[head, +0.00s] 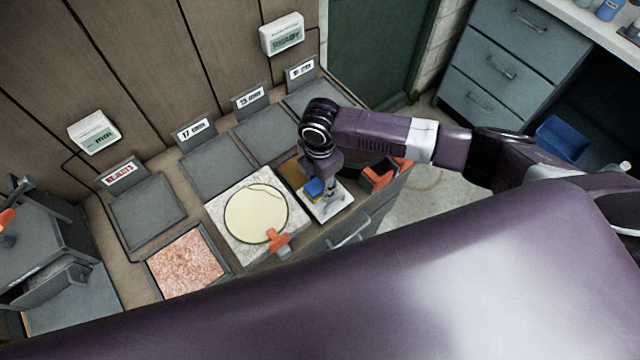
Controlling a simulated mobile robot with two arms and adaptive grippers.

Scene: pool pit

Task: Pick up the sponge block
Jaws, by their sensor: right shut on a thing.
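The sponge block (314,188) looks small, blue on top with yellow below. It is at the right end of the bench, over a small white pad (334,208). My right gripper (323,192) points down from above and is shut on the sponge block. The fingers and wrist hide part of it. I cannot tell whether the block still touches the pad. My left gripper is not in view.
A stone slab (221,229) with a round cream disc (255,212) and an orange clamp (278,241) lies left of the gripper. Several grey trays line the back. A pink speckled slab (185,264) is at front left. An orange-handled tool (378,180) is close on the right.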

